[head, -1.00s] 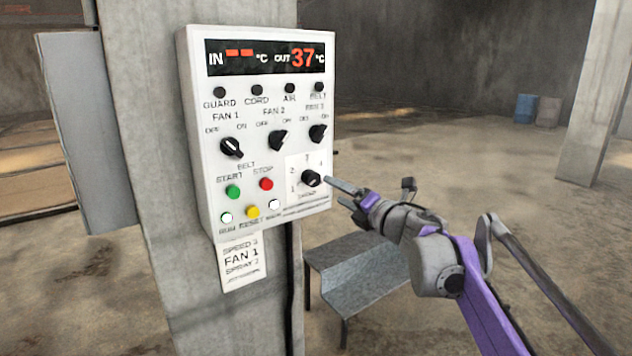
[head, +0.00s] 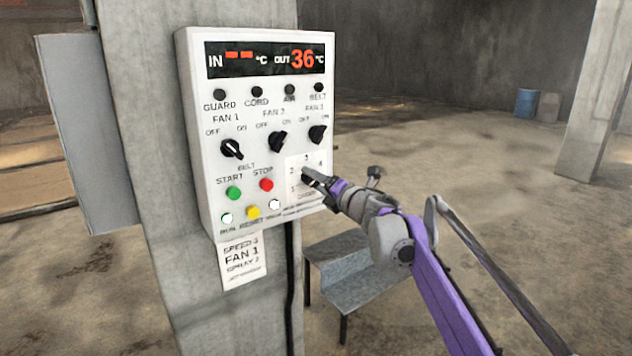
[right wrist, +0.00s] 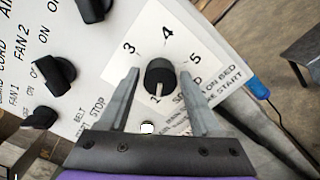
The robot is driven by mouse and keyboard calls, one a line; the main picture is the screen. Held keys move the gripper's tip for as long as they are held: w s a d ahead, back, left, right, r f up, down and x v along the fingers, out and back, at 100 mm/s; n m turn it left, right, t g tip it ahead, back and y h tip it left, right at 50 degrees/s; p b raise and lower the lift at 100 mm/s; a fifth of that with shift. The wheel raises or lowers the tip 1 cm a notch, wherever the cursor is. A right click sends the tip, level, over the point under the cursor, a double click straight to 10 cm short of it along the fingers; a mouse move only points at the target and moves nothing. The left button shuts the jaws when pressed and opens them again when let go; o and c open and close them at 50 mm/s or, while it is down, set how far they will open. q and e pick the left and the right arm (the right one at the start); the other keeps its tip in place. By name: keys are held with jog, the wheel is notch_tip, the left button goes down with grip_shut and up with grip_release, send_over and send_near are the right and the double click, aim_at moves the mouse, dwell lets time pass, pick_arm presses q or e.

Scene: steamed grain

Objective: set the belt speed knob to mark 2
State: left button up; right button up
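The belt speed knob (right wrist: 160,76) is a round black knob on a white plate with printed numbers. In the right wrist view it sits between the two fingers of my right gripper (right wrist: 160,73), which are spread either side of it with gaps showing. In the head view my right gripper (head: 308,173) is at the plate and mostly covers the knob. The control panel (head: 212,180) is white and fixed to a concrete pillar. My left gripper is not in view.
Three black fan knobs (head: 232,149) sit above and left of the plate. The green start button (head: 234,193) and red stop button (head: 267,185) are close on its left. A grey metal chute (head: 345,262) stands below the panel, right of the pillar.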

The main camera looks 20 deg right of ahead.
grip_shut()
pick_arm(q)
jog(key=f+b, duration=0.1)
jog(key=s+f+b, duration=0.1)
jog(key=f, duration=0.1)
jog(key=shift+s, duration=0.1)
pick_arm(e)
jog(key=m, duration=1.1)
jog(key=shift+m, duration=0.3)
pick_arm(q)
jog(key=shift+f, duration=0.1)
pick_arm(e)
jog(key=shift+o, duration=1.6)
grip_release()
